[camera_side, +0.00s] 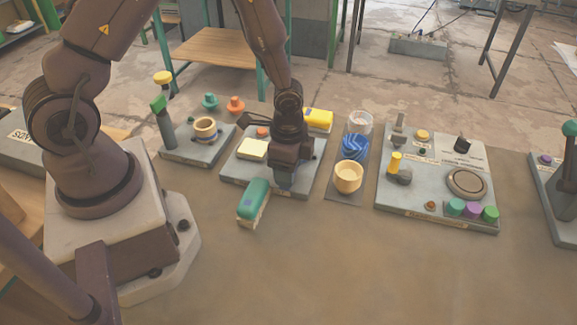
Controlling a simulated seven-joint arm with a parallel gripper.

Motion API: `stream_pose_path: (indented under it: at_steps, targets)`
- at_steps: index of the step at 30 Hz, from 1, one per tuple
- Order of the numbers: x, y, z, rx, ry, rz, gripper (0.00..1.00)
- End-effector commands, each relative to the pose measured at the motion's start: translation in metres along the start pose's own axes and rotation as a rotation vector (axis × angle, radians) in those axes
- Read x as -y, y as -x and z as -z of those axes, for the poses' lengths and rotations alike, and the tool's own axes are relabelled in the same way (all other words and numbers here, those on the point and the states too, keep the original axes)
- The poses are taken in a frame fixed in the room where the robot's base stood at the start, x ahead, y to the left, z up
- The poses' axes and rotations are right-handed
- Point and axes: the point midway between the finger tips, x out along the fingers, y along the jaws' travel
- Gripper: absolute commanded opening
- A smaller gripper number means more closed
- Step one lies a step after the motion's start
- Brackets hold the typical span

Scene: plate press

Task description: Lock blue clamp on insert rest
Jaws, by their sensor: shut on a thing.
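My gripper (285,182) points down over the front right part of a grey base plate (235,183). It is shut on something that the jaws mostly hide. A bluish-grey part shows at the jaw tips, and I take it to be the blue clamp, though its shape and position are unclear. I cannot make out which part is the insert rest. A pale yellow block (252,149) lies on the plate, left of my gripper.
A yellow block (318,119) is behind my gripper. To the right, a narrow tray holds a white cup (359,122), a blue coiled piece (353,146) and a tan cup (348,177). Further right is a panel (437,210) with knobs and buttons. The front tabletop is clear.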

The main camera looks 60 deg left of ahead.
Motion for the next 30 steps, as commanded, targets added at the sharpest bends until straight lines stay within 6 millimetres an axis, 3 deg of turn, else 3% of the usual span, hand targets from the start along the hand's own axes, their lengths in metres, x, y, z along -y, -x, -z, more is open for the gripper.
stream_pose_path:
  at_steps: [5, 6, 9, 20, 23, 30]
  targets:
    - [0.000, 0.000, -0.001, 0.003, -0.005, 0.000, 0.28]
    - [0.000, 0.000, -0.001, 0.003, -0.005, 0.000, 0.58]
    - [0.000, 0.000, -0.001, 0.002, -0.004, 0.000, 0.77]
    - [0.001, 0.007, 0.000, -0.003, 0.000, 0.002, 0.77]
    - [0.001, 0.021, 0.000, -0.004, 0.001, 0.004, 0.77]
    - [0.002, 0.074, 0.000, -0.004, 0.002, 0.007, 0.77]
